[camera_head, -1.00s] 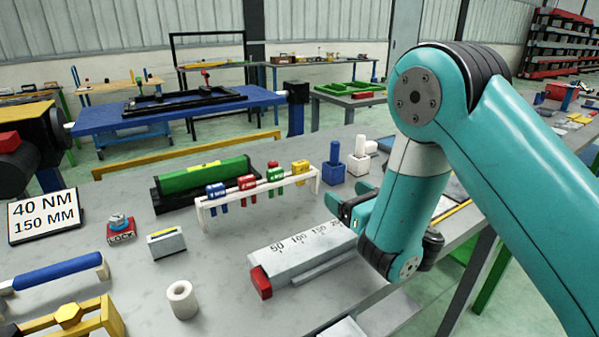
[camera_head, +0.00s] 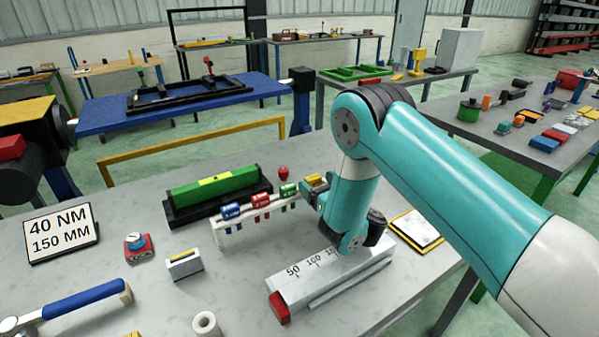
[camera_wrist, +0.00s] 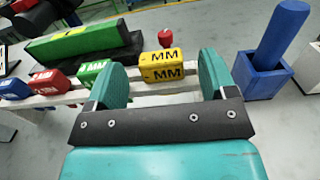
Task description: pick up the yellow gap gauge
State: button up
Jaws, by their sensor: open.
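The yellow gap gauge (camera_wrist: 162,66) hangs on the white rack (camera_wrist: 70,96) at the end of a row of gauges, with "MM" lettering on it. In the head view the yellow gauge (camera_head: 314,179) shows beside my gripper, partly hidden. My gripper (camera_wrist: 158,75) is open; in the wrist view its two teal fingers stand on either side of the yellow gauge, which appears between and just beyond them. I cannot tell whether they touch it. Green (camera_wrist: 93,73), red (camera_wrist: 47,80) and blue (camera_wrist: 14,88) gauges hang to its left.
A green level (camera_head: 212,190) lies in a black holder behind the rack. A blue block with a post (camera_wrist: 262,75) stands right of my gripper. A grey ruler block (camera_head: 330,275) lies in front of the rack. A red knob (camera_head: 283,172) stands behind it.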

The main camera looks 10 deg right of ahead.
jog(key=shift+w+a, duration=0.1)
jog(key=shift+w, duration=0.4)
jog(key=c, duration=1)
jog(key=shift+r, duration=0.1)
